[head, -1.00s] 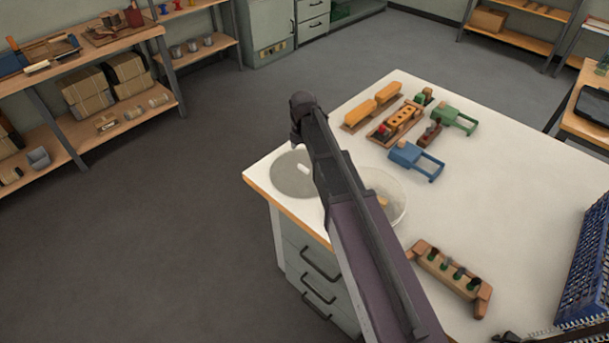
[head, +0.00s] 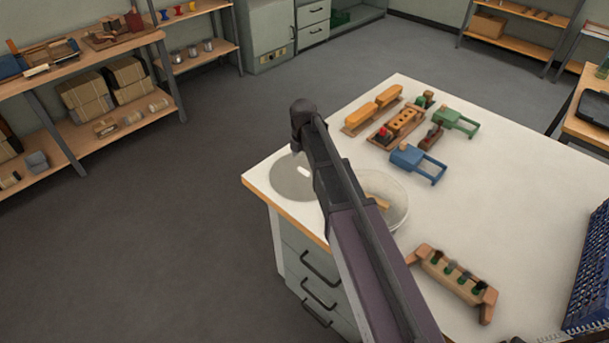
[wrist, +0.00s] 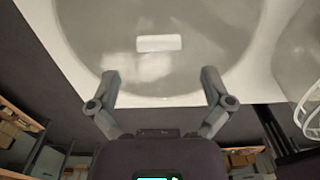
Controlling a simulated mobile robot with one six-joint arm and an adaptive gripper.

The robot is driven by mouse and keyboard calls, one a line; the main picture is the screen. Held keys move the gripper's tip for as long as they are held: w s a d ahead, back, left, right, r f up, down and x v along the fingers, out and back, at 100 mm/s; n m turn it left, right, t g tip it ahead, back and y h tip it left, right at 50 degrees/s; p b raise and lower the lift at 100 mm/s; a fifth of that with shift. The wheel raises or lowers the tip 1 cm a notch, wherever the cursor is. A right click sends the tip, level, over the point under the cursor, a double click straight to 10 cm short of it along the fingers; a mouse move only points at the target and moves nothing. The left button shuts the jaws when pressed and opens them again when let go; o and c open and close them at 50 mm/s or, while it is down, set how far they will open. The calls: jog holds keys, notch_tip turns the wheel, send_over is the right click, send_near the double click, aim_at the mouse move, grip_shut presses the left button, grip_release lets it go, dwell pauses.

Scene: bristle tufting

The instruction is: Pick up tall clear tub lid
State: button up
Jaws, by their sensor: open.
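The tub lid is a flat, clear grey disc (head: 287,182) lying on the white table near its left corner, with a small white handle bar (wrist: 159,43) at its middle in the wrist view. My gripper (wrist: 158,77) is open and empty over the lid, its two fingers on the near side of the handle and apart from it. In the head view my arm covers the lid's right side and the gripper's fingers are hidden. A clear tub (head: 394,212) stands just right of the lid, partly behind my arm, with something tan inside.
The table (head: 520,190) bears a blue tool (head: 414,160), a green tool (head: 458,121), orange blocks (head: 374,107) and a wooden rack (head: 452,277). A blue crate (head: 592,270) stands at the right edge. Drawers sit under the table's left end.

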aim_at(304, 170)
jog(key=shift+w+f+b, duration=0.15)
jog(key=shift+f+b, duration=1.85)
jog(key=shift+f, duration=0.25)
jog(key=c, duration=0.9)
